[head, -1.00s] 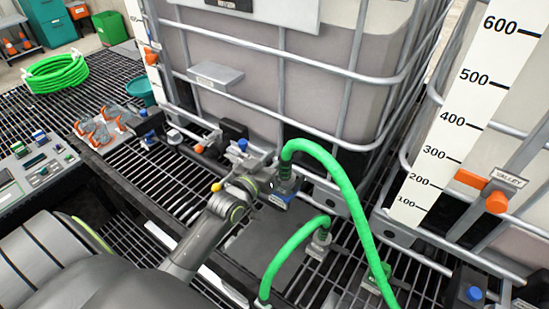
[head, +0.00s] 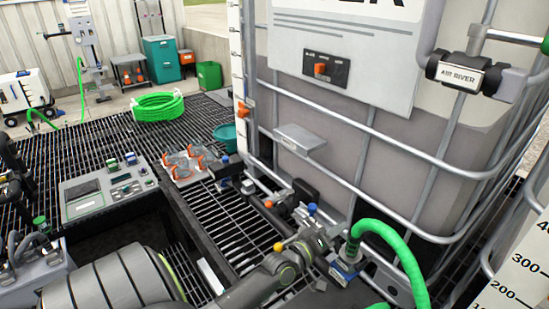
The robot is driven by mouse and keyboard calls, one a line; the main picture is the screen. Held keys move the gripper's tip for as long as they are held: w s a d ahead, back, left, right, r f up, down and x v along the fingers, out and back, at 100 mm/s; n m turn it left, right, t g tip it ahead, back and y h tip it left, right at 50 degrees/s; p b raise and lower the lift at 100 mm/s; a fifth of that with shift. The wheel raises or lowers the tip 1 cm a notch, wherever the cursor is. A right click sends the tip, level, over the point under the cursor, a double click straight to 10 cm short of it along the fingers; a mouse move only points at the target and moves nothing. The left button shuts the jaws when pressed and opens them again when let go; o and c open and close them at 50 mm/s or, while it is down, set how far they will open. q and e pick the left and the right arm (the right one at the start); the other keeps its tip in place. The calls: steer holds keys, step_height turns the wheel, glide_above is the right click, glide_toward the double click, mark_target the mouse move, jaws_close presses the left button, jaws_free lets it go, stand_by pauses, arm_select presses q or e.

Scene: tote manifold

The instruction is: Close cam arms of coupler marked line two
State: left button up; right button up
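A coupler (head: 346,266) with a blue band sits at the end of a green hose (head: 398,246), low at the front of the caged tank. Its marking is too small to read, so I cannot tell whether it is line two. Its cam arms do not show clearly. My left gripper (head: 317,240) is just left of this coupler, near a valve with a blue cap (head: 312,208). Its fingers are small and blend with the metal fittings. I cannot tell whether they are open or touch anything. My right gripper is out of view.
The caged tank (head: 365,165) stands behind the fittings, with a grey ledge box (head: 300,139) on its cage. Orange-handled parts (head: 186,163) lie on the grating, left of the tank. A control panel (head: 108,190) is at left. A coiled green hose (head: 158,106) lies farther back.

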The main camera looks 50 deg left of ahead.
arm_select(q)
steer(key=s+a+f+n+b, duration=0.2)
steer(key=s+n+b, duration=0.2)
steer(key=s, duration=1.3)
steer(key=s+d+f+m+g, duration=0.1)
steer(key=f+m+g, duration=0.3)
steer(key=f, duration=0.6)
steer(key=s+d+f+m+g, duration=0.1)
steer(key=s+f+m+g, duration=0.2)
steer(key=f, duration=0.7)
steer(key=m+g, duration=0.1)
steer(key=m, duration=0.1)
steer(key=shift+s+f+m+g+y, duration=0.35)
steer(key=shift+m+g+y, duration=0.05)
